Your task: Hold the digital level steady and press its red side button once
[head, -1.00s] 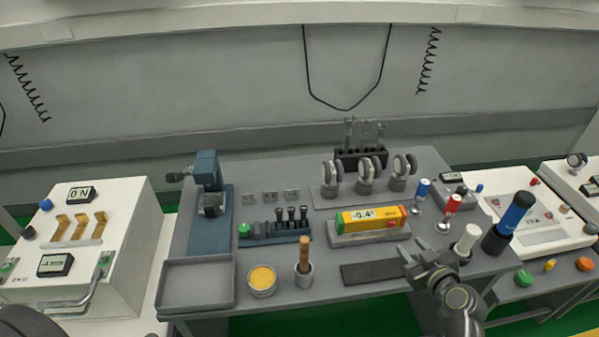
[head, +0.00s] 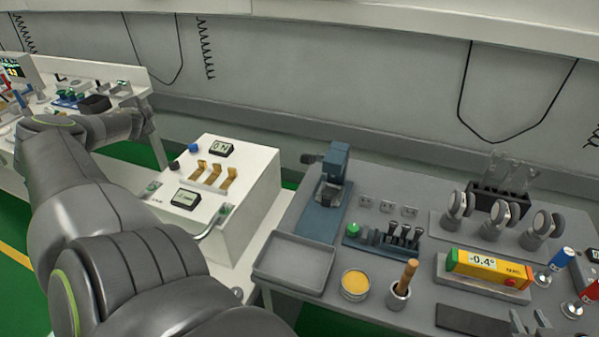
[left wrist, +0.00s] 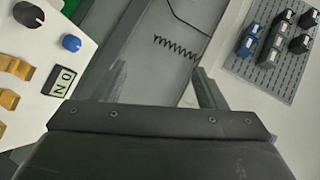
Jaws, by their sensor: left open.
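The digital level (head: 480,266) is a yellow-orange bar at the right of the head view. Its display reads about -0.4°, and a red button (head: 512,282) shows near its right end. It rests on a grey block (head: 465,286) on the bench. My right gripper (head: 530,320) shows only by its fingertips at the bottom edge, in front of the level and apart from it; the tips look spread and empty. My left gripper (head: 146,120) is at the far left, away from the level, and its fingers are not clear. The left wrist view does not show the level.
A white box (head: 225,175) with yellow switches stands left of the bench. On the bench are an empty grey tray (head: 293,262), a yellow-topped tin (head: 355,283), a cup with a wooden handle (head: 401,287), a blue clamp (head: 328,190) and several round-headed stands (head: 497,214). A dark mat (head: 470,320) lies in front of the level.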

